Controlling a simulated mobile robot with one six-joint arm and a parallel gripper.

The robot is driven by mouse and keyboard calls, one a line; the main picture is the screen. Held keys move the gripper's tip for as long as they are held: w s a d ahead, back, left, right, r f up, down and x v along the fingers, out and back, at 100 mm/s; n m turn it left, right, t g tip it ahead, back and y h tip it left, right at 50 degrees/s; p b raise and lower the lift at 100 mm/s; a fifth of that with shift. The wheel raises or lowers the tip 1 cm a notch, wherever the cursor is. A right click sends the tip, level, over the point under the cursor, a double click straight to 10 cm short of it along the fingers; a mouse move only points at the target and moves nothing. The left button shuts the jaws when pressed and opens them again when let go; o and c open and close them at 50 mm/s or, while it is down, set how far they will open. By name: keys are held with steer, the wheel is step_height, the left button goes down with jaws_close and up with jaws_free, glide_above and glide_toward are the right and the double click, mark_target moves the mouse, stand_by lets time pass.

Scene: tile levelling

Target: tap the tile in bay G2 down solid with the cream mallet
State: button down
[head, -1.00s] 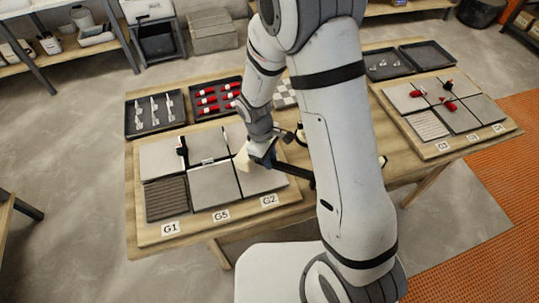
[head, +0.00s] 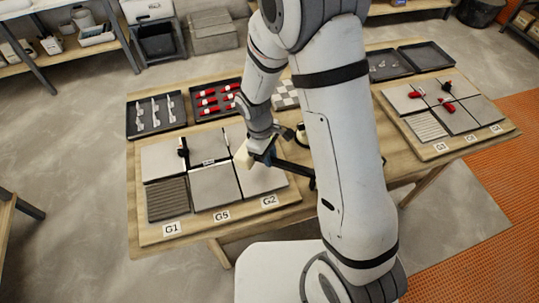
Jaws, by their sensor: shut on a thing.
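My gripper (head: 266,151) is shut on the cream mallet, over the right part of the left tile board. The mallet's pale head (head: 243,157) is left of the gripper, above the back part of the grey tile in bay G2 (head: 262,181). I cannot tell whether the head touches the tile. The G2 label (head: 269,201) is on the board's front edge. My arm hides part of the table behind the gripper.
Beside G2 are bay G5's tile (head: 213,187) and G1's ribbed tile (head: 167,200). A black upright piece (head: 183,150) stands at a joint. Trays of white clips (head: 131,129) and red pieces (head: 192,92) lie behind. A second tile board (head: 425,151) is at right.

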steer(key=b+x, duration=0.2)
steer(key=x, duration=0.1)
steer(key=b+x, duration=0.1)
steer(key=b, duration=0.1)
steer(key=shift+w+a+f, duration=0.25)
steer(key=shift+a+f, duration=0.05)
steer(key=shift+f, duration=0.2)
steer(key=p+v, duration=0.2)
steer(key=v, duration=0.1)
steer(key=d+p+v, duration=0.1)
steer(key=v, duration=0.1)
steer(key=shift+s+r+p, duration=0.15)
steer(key=shift+s+p, duration=0.1)
steer(key=shift+p, duration=0.15)
